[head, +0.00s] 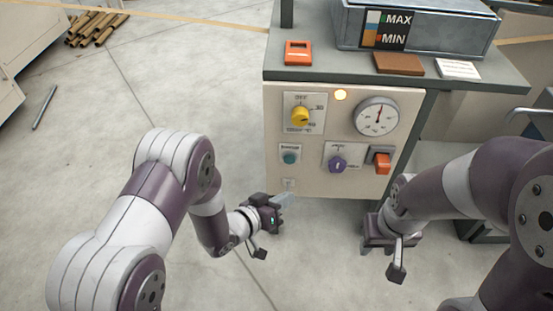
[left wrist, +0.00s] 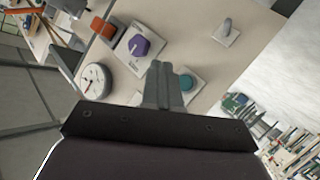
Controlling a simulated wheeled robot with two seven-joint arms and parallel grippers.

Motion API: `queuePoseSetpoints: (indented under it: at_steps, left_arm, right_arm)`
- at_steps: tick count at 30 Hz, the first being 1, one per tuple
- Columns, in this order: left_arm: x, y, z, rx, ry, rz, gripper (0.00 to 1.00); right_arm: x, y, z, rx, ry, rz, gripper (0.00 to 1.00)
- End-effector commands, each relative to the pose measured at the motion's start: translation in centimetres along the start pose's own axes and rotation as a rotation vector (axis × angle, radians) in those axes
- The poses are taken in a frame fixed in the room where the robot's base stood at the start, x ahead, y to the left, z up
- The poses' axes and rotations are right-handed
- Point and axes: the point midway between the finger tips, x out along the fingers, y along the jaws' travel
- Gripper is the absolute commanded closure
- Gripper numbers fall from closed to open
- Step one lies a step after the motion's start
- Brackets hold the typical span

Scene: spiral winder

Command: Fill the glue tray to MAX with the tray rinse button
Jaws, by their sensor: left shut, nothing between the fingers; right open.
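The glue tray (head: 350,32) is a grey box on top of the cabinet. Its front plate (head: 386,29) reads MAX above MIN beside coloured bars; I cannot tell the glue level. A round teal button (head: 289,158) sits low on the left of the cabinet front; its small label is unreadable. In the left wrist view the teal button (left wrist: 186,82) shows just right of the fingers. My left gripper (head: 286,200) is shut and empty, below the button and apart from it in the head view. My right gripper (head: 378,254) is open and empty, below the cabinet's right side.
The cabinet front also carries a yellow knob (head: 300,116), a lit lamp (head: 340,95), a gauge (head: 377,117), a purple knob (head: 338,163) and an orange-red switch (head: 382,160). An orange box (head: 298,53) and brown block (head: 399,64) lie on top.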

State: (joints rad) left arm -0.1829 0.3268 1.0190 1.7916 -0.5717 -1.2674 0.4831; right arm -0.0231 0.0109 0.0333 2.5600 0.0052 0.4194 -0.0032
Motion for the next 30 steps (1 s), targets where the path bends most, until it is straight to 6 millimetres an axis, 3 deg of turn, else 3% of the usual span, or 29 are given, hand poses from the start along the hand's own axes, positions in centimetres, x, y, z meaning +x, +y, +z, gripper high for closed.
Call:
queuePoseSetpoints:
  at_steps: [10, 21, 30]
  left_arm:
    - [0.6, -0.5, -0.3, 0.001, 0.001, 0.0, 1.0]
    - [4.2, -3.2, -2.8, 0.002, 0.002, -0.001, 1.0]
    - [5.9, -4.4, -4.3, 0.001, -0.001, 0.0, 1.0]
  right_arm:
    - [0.4, 0.0, 0.0, 0.0, 0.0, 0.0, 0.57]
    - [2.2, 0.0, 0.3, 0.0, 0.0, 0.0, 0.57]
    - [2.2, 0.0, 0.2, 0.0, 0.0, 0.0, 0.57]
